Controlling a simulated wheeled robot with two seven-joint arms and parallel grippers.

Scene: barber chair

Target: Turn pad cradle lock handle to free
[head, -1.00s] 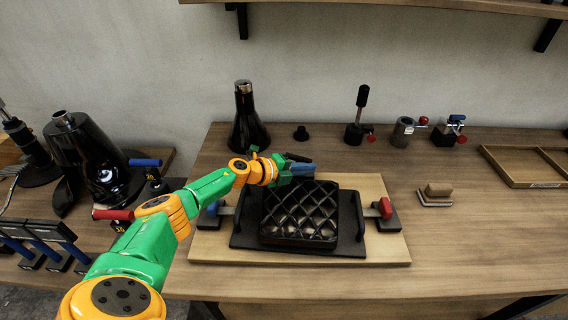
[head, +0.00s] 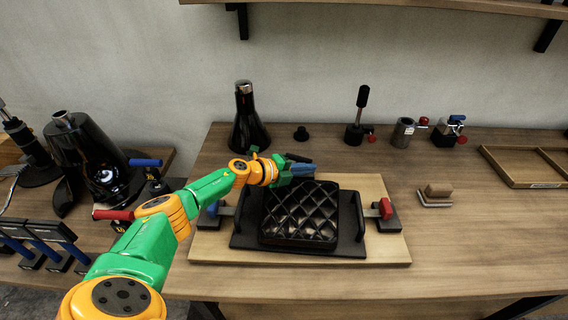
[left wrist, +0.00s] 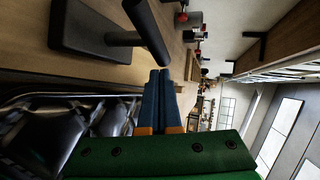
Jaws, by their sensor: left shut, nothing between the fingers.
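A black cradle (head: 243,240) holds a black quilted pad (head: 300,212) on a light wooden board. A block with a blue handle (head: 213,208) stands at its left end, and a block with a red handle (head: 385,208) at its right end. Which is the lock handle I cannot tell. My left gripper (head: 304,169) is shut and empty above the pad's far edge, apart from both handles. In the left wrist view its blue fingers (left wrist: 160,98) are together, with the quilted pad (left wrist: 65,125) beside them and a dark bar (left wrist: 149,30) ahead. My right gripper is out of view.
A black bottle (head: 247,120), a black upright lever (head: 362,110) and small fixtures stand along the wall. A wooden tray (head: 520,166) and a small brush-like block (head: 437,192) lie to the right. The table right of the board is largely clear.

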